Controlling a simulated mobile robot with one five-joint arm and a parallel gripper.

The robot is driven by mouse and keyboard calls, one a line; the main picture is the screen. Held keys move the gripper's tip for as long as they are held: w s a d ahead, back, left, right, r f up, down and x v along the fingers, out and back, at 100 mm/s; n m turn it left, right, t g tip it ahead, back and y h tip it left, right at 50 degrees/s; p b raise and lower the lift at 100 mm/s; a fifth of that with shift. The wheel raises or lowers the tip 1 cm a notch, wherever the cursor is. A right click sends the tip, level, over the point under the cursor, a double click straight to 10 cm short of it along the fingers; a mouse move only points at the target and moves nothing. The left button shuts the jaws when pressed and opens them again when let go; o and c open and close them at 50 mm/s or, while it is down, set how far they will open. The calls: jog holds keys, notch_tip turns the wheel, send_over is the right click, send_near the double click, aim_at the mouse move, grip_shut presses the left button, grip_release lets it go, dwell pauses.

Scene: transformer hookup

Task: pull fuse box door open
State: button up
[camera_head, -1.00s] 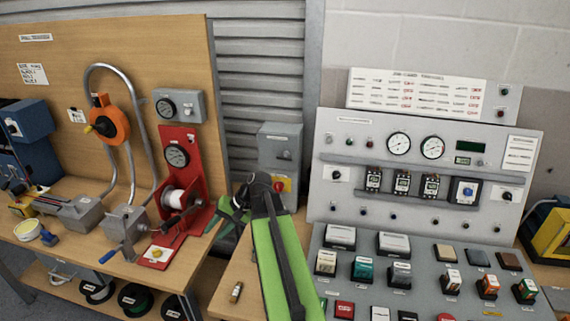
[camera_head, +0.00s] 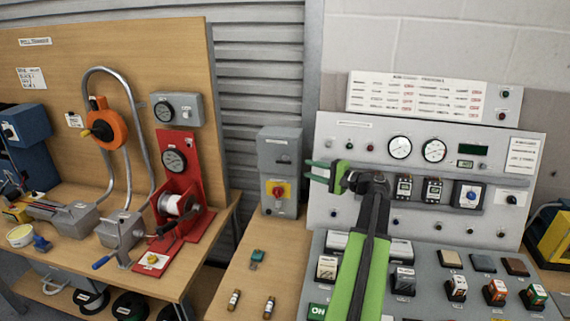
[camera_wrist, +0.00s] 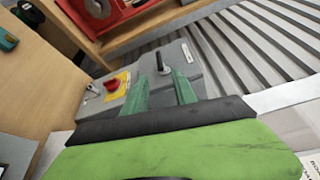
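The grey fuse box (camera_head: 279,150) stands at the back of the wooden bench, against the ribbed wall. Its door appears shut. A red knob on a yellow plate (camera_head: 278,189) is on its lower front. In the wrist view the box (camera_wrist: 190,62) lies ahead of my fingers, with a black handle (camera_wrist: 162,62) on its front. My gripper (camera_head: 315,171) is to the right of the box, its green fingers pointing left towards it. In the wrist view the fingers (camera_wrist: 160,90) are apart with nothing between them. The handle shows just beyond the gap, and I see no contact.
The grey control panel (camera_head: 330,130) with gauges stands right behind my arm. A sloped console with several switch blocks lies below it. Two small fuses (camera_head: 251,305) and a green part (camera_head: 257,256) lie on the bench (camera_head: 240,275). A red winder stand (camera_head: 180,160) is at left.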

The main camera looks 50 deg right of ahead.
aim_at(289, 163)
jog(key=w, duration=0.4)
jog(key=w+a, duration=0.1)
jog(key=w, duration=0.3)
jog(key=w+a+f, duration=0.1)
jog(key=w, duration=0.3)
jog(key=shift+b, duration=0.4)
jog(key=shift+c, duration=0.2)
grip_shut()
